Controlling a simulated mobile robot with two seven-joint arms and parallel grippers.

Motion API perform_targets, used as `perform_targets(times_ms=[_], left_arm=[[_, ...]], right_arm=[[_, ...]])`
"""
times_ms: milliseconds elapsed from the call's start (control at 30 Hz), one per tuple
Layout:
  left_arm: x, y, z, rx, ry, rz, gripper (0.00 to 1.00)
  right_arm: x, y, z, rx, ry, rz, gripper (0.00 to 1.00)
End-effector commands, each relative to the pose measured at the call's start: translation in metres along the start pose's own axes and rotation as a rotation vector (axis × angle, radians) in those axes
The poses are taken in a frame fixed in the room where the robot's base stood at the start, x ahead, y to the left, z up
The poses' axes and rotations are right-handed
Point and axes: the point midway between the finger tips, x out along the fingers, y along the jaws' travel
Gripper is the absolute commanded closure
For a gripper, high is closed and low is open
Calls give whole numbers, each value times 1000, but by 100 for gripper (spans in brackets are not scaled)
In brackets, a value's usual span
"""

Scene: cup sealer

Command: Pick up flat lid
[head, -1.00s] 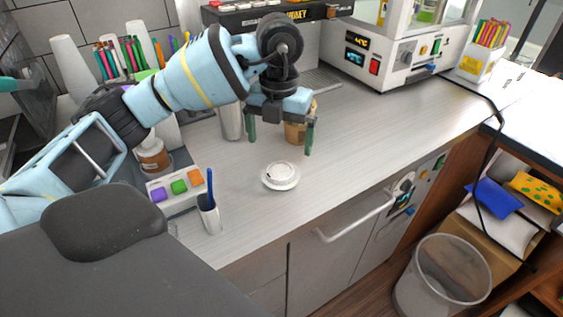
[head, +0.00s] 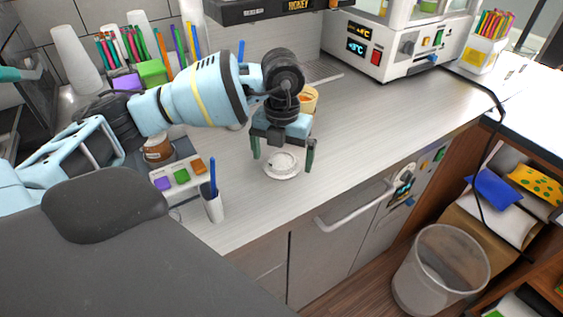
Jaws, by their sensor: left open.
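The flat lid (head: 282,165) is a small white round disc lying on the grey counter. My left gripper (head: 282,157) is open, with its two dark green fingers pointing down. From this view the fingers appear on either side of the lid, over its back part. I cannot tell exactly how high the fingertips are above the counter. The lid is mostly visible; its back edge is partly under the gripper.
A cup (head: 309,98) with orange contents stands behind the gripper. The counter (head: 370,130) to the right is clear. A bin (head: 440,270) stands below.

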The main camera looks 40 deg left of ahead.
Motion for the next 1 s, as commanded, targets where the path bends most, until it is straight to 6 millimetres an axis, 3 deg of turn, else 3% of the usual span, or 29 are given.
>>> perform_targets(times_ms=[300, 633, 1000], left_arm=[[5, 0, 0, 0, -1, 0, 1], [5, 0, 0, 0, -1, 0, 44], [4, 0, 0, 0, -1, 0, 45]], right_arm=[[0, -1, 0, 3, 1, 0, 100], [0, -1, 1, 5, -1, 0, 100], [-2, -2, 4, 6, -8, -1, 100]])
